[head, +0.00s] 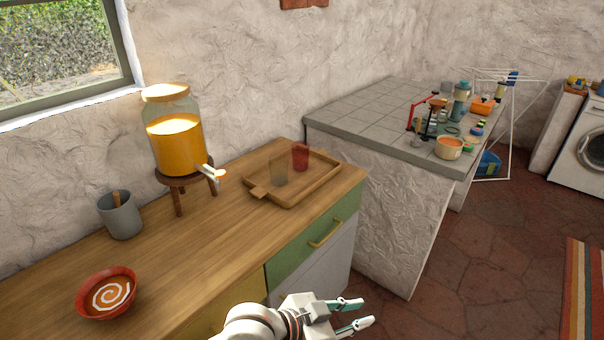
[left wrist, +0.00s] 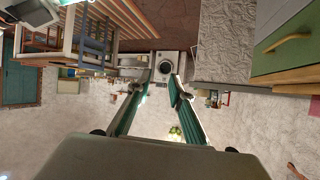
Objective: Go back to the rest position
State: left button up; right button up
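My left gripper (head: 354,315) shows at the bottom of the head view, in front of the cabinet and off the counter. Its two teal-lined fingers are apart with nothing between them. In the left wrist view the same gripper (left wrist: 157,88) is open and empty, with the room upside down behind it. My right gripper is in neither view.
The wooden counter (head: 160,255) holds a juice dispenser (head: 175,145), a grey cup (head: 120,215), a red bowl (head: 106,293) and a wooden tray (head: 262,196) with two glasses. A tiled counter (head: 365,110) stands beyond. Free floor (head: 480,270) lies to the right.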

pick_arm(q)
jog(key=a+f+n+t+y, duration=0.2)
jog(key=a+f+n, duration=0.2)
jog(key=a+f, duration=0.3)
jog(key=a+f+n+t+y, duration=0.25)
jog(key=a+f, duration=0.25)
jog(key=a, duration=0.4)
jog(key=s+a+f+n+y, duration=0.1)
jog(key=s+a+f, duration=0.3)
jog(key=a, duration=0.5)
jog(key=s+a+f+n+y, duration=0.2)
jog(key=s+a+f, duration=0.3)
jog(key=a, duration=0.3)
jog(key=shift+s+a+y, duration=0.4)
jog(key=shift+y, duration=0.35)
jog(key=shift+r, duration=0.1)
